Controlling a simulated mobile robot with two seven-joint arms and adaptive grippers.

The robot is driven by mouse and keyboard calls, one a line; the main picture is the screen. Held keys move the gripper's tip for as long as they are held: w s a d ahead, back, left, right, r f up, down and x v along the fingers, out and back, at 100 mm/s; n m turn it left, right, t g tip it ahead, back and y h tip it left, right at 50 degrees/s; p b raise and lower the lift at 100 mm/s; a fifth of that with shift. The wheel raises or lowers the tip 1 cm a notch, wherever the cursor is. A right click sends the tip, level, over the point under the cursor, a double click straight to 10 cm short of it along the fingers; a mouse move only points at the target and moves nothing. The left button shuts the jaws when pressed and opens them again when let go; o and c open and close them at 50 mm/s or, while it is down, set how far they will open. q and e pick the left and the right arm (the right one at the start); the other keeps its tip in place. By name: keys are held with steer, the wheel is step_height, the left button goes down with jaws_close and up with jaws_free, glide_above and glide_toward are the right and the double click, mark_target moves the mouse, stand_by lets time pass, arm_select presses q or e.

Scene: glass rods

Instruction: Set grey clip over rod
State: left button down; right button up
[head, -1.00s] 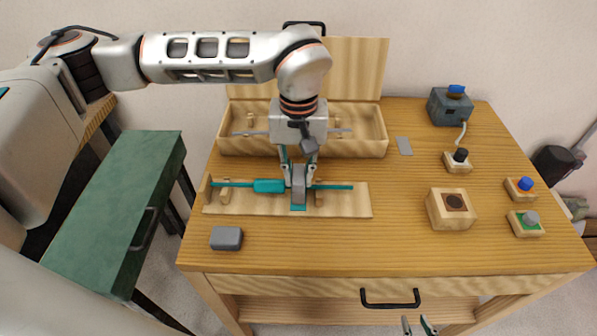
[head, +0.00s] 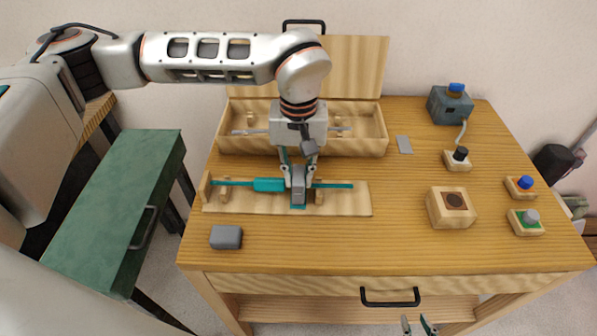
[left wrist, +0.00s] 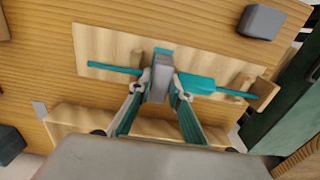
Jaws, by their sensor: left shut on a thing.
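A thin teal rod (head: 335,186) with a thicker teal sleeve (head: 268,185) lies across the supports of a wooden board (head: 345,203). My left gripper (head: 298,172) points down over the rod and is shut on the grey clip (head: 298,187). The clip is upright and crosses the rod's line just right of the sleeve. In the left wrist view the clip (left wrist: 160,75) stands between both fingertips and hides part of the rod (left wrist: 108,66). I cannot tell whether it is fully down. My right gripper (head: 418,325) shows only its open, empty fingertips at the bottom edge.
A grey block (head: 226,238) lies at the table's front left. An open wooden case (head: 330,146) with a rod inside stands behind the board. A wooden block with a dark hole (head: 450,211) and several buttons stand to the right. The table's middle front is clear.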

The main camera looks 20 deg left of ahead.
arm_select(q)
steer(key=shift+f, duration=0.25)
steer(key=c, duration=2.1)
jaws_free()
steer(key=shift+c, duration=0.2)
